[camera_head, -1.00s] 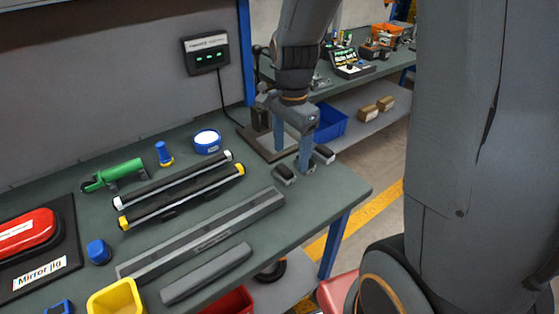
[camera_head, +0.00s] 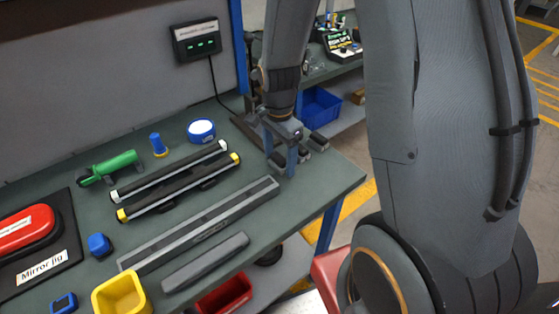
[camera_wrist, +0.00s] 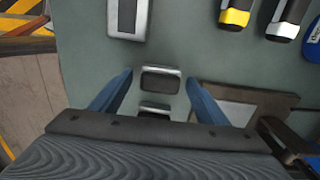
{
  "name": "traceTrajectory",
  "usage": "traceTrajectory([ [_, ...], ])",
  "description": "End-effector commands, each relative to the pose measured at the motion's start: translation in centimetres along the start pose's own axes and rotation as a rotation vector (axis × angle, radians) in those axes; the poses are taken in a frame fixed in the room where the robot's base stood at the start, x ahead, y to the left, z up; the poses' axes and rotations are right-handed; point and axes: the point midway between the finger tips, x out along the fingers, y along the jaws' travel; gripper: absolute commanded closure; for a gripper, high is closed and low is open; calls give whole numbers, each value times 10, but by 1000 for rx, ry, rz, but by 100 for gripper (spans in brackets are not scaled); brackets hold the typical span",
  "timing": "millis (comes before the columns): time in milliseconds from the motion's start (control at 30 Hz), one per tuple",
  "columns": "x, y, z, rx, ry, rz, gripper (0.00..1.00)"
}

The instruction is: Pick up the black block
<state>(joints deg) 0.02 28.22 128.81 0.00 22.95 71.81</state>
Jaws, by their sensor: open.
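Two small black blocks with pale edges lie on the green workbench near its right end. One black block (camera_wrist: 160,79) lies between my fingertips in the wrist view, with a gap on both sides. It shows partly behind a finger in the head view (camera_head: 277,160). The second black block (camera_wrist: 153,111) lies closer to my palm in the wrist view, partly hidden by it. It shows to the right of my fingers in the head view (camera_head: 318,141). My gripper (camera_wrist: 159,79) is open with blue fingers pointing down; the head view shows it low over the bench (camera_head: 280,161).
A long grey rail (camera_head: 205,223) and a grey bar (camera_head: 206,262) lie left of the blocks. Two black tubes, a green tool (camera_head: 112,167) and a blue-white roll (camera_head: 201,130) lie beyond. A brown-edged plate (camera_wrist: 240,102) is right of my fingers in the wrist view.

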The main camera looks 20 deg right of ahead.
Motion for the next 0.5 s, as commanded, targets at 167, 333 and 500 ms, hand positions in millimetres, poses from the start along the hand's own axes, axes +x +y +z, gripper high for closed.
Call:
traceTrajectory([
  [167, 3, 0, 0, -1, 0, 0, 31],
  [333, 3, 0, 0, -1, 0, 0, 40],
  [500, 3, 0, 0, -1, 0, 0, 68],
])
